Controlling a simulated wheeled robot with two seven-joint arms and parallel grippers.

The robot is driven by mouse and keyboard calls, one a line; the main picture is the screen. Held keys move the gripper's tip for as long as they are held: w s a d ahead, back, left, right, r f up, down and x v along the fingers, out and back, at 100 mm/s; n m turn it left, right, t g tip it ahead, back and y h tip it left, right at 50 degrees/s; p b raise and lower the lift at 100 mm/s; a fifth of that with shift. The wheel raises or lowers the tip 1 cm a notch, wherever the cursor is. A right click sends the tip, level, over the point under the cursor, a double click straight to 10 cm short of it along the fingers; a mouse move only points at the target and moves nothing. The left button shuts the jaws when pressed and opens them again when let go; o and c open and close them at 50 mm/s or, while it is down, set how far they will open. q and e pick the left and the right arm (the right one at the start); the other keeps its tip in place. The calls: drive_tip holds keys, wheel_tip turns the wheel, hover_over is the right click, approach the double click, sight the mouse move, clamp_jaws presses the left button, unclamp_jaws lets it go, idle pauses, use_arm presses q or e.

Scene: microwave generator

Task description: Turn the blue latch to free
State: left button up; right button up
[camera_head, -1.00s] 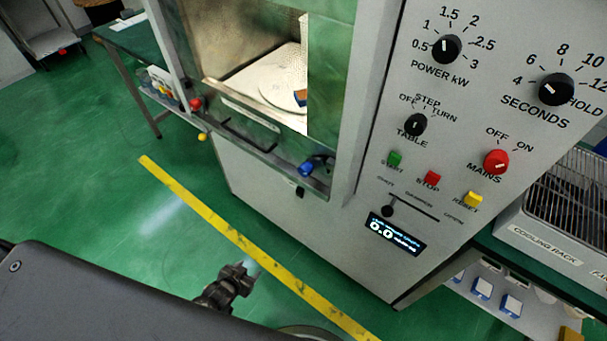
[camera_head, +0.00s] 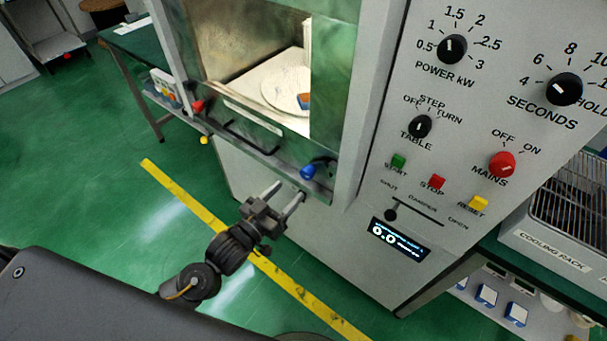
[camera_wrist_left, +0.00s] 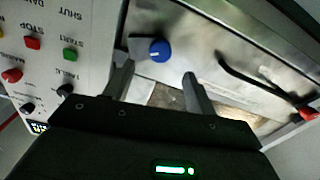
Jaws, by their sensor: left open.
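The blue latch (camera_head: 308,172) is a round knob at the lower right of the microwave door frame. It also shows in the left wrist view (camera_wrist_left: 159,50), beyond the fingertips and between them, with a pale mark on its face. My left gripper (camera_head: 288,194) is open and empty, just below and left of the latch in the head view, apart from it. In the left wrist view its two fingers (camera_wrist_left: 157,78) spread to either side below the latch. My right gripper is not in view.
A dark bar handle (camera_head: 252,136) and a red knob (camera_head: 198,107) are on the same door edge. The control panel with the red MAINS knob (camera_head: 502,164) is to the right. A cooling rack (camera_head: 540,240) stands at far right. Green floor with a yellow stripe lies below.

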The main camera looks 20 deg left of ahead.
sight(304, 176)
use_arm(q)
drive_tip(key=p+x, duration=0.1)
drive_tip(key=x, duration=0.7)
drive_tip(key=c, duration=1)
